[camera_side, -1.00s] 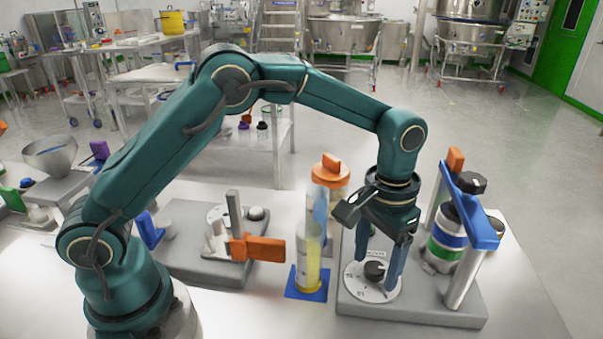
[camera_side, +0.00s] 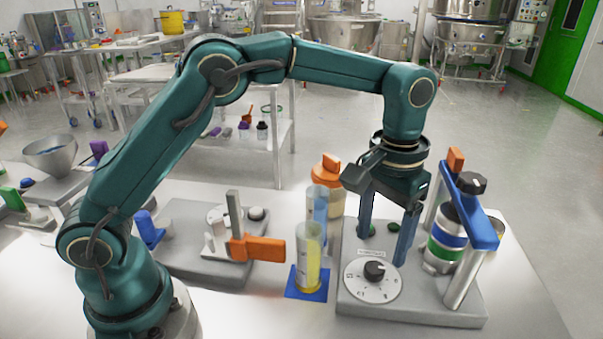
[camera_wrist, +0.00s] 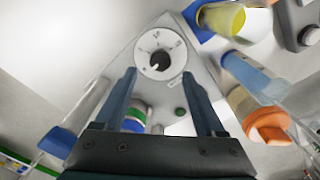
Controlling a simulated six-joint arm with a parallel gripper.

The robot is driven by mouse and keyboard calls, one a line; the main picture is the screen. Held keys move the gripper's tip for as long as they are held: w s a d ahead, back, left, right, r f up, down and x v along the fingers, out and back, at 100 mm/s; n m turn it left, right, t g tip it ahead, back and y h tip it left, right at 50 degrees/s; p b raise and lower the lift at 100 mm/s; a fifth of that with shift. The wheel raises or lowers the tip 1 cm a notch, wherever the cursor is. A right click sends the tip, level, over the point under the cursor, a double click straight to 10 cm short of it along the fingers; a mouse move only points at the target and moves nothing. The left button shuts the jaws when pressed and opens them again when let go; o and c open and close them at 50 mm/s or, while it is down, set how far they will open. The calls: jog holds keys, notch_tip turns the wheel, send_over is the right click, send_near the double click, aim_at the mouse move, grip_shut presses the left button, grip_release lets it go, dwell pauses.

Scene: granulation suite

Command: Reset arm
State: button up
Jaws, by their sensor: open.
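My gripper (camera_side: 385,240) is open and empty in the side view. It hangs above the grey base with the dial (camera_side: 374,281), apart from the black knob at the dial's centre. In the wrist view the two blue fingers of my gripper (camera_wrist: 163,85) stand wide apart, and the white dial (camera_wrist: 161,53) shows between and beyond their tips. Two small green buttons are partly hidden by the fingers.
Left of the dial base, a cylinder with yellow liquid (camera_side: 309,258) stands on a blue pad (camera_side: 306,287). Behind it are a blue-filled cylinder (camera_side: 319,205) and an orange-capped container (camera_side: 333,194). A fixture with an orange handle (camera_side: 258,248) sits further left.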

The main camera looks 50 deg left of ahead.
aim_at(375, 267)
notch_tip(375, 267, down, 5)
jog(key=shift+s+r, duration=0.1)
jog(key=shift+f+m, duration=0.2)
jog(key=shift+m, duration=0.1)
jog(key=m, duration=0.5)
jog(key=shift+m, duration=0.4)
jog(key=m, duration=0.5)
jog(key=shift+m, duration=0.4)
notch_tip(375, 267, up, 6)
jog(key=shift+a+f, duration=0.1)
jog(key=shift+f, duration=0.1)
jog(key=s+a+r+n+t, duration=0.5)
jog(key=s+a+r+n, duration=0.3)
jog(key=s+r+n, duration=0.1)
jog(key=shift+s+a+n, duration=0.3)
jog(key=shift+s+n, duration=0.3)
jog(key=shift+s, duration=0.45)
